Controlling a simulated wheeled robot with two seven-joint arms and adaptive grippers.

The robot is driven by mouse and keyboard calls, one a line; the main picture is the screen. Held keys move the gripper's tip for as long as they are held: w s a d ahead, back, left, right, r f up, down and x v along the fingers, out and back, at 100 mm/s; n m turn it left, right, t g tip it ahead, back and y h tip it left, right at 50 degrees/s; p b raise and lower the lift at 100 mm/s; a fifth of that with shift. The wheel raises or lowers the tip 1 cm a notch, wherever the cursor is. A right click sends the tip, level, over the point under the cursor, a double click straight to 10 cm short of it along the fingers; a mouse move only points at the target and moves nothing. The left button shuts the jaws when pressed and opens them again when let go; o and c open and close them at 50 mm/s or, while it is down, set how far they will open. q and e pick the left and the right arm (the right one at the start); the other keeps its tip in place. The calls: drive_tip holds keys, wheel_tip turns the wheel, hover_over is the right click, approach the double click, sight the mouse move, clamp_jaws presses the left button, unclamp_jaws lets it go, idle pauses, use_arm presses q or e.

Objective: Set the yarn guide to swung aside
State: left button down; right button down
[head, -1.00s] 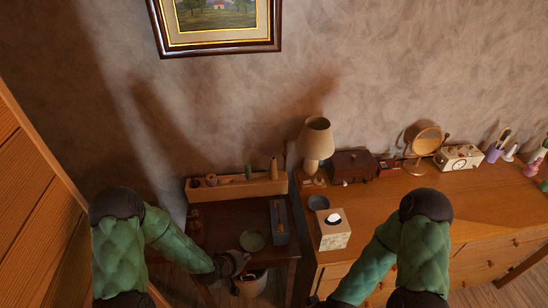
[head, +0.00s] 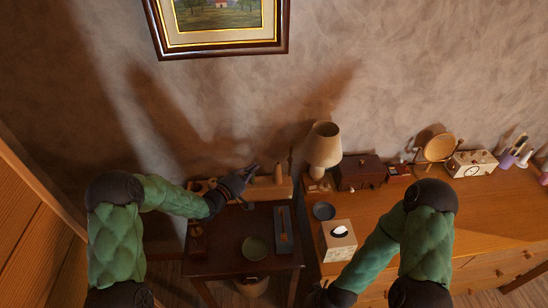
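I cannot make out the yarn guide for certain. A small dark table (head: 222,262) carries a wooden rack (head: 268,190) along its back edge, with small spool-like pieces and an upright cone (head: 277,173) on it. My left gripper (head: 250,172) is over the rack's middle and hides part of it. Its dark fingers are small and I cannot tell if they are open, or whether they touch anything. My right gripper (head: 318,297) is low, near the front of the wooden dresser, and too dark to read.
A green dish (head: 255,248) and a grey long box (head: 283,230) sit on the dark table. A bin (head: 251,287) stands beneath. The dresser (head: 400,225) at right holds a tissue box (head: 338,241), a lamp (head: 324,145), a dark chest (head: 360,171) and a round mirror (head: 439,147).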

use_arm(q)
drive_tip(key=w+d+f+b, duration=0.1)
drive_tip(key=w+d, duration=0.5)
drive_tip(key=d, duration=0.3)
drive_tip(key=shift+w+d, duration=0.15)
drive_tip(key=shift+d, duration=0.1)
drive_tip(key=shift+f, duration=0.1)
drive_tip(key=shift+s+d+b, duration=0.2)
drive_tip(key=shift+d+b, duration=0.25)
drive_tip(key=shift+d, duration=0.05)
drive_tip(key=shift+s+d+b, duration=0.2)
drive_tip(key=shift+d+b, duration=0.25)
